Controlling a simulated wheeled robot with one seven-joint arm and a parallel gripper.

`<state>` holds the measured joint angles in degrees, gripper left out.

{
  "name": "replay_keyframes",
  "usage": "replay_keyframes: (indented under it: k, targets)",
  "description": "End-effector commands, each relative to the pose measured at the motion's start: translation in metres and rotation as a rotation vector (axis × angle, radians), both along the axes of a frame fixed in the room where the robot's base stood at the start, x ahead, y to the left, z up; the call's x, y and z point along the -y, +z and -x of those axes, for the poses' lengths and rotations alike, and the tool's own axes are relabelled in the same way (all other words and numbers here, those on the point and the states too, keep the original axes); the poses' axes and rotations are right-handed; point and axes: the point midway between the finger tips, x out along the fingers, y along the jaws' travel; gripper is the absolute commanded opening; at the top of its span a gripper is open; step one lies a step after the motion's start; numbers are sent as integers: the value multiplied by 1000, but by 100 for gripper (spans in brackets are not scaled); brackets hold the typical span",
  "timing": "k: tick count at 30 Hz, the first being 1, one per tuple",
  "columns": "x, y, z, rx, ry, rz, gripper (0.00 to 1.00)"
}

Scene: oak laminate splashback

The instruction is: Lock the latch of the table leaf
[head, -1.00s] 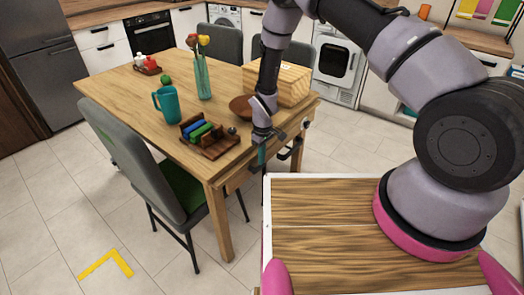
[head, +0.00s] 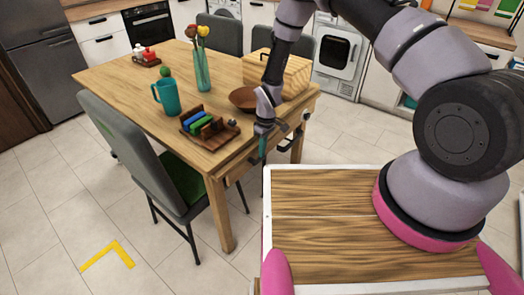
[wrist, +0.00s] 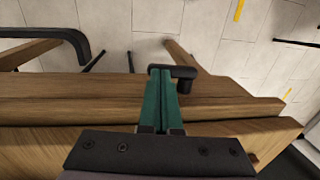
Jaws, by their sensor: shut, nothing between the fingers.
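The wooden table (head: 120,92) has a leaf edge along its near right side, seen close up in the wrist view as wooden rails (wrist: 60,105). A dark latch lever (wrist: 184,73) with a rounded end sits on that edge. My gripper (head: 262,146) is at this edge, pointing down. In the wrist view its green fingers (wrist: 160,72) are together and empty, with the tips beside the lever's left part. They partly hide the lever, and I cannot tell whether they touch it. A black curved handle (wrist: 72,36) is further left in the wrist view.
On the table are a brown bowl (head: 243,99), a wooden box (head: 290,76), a dark wooden tray (head: 222,137), a teal mug (head: 166,97) and a vase (head: 202,70). A grey chair (head: 130,140) stands at the left side. Floor is clear at lower left.

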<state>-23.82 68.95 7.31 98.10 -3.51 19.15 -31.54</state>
Motion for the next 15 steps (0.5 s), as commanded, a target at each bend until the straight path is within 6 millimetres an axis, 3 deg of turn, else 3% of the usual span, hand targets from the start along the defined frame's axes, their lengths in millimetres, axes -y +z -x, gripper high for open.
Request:
replay_keyframes:
  k: [15]
  targets:
    - [6, -19, -8, -239, -1, -188, 0]
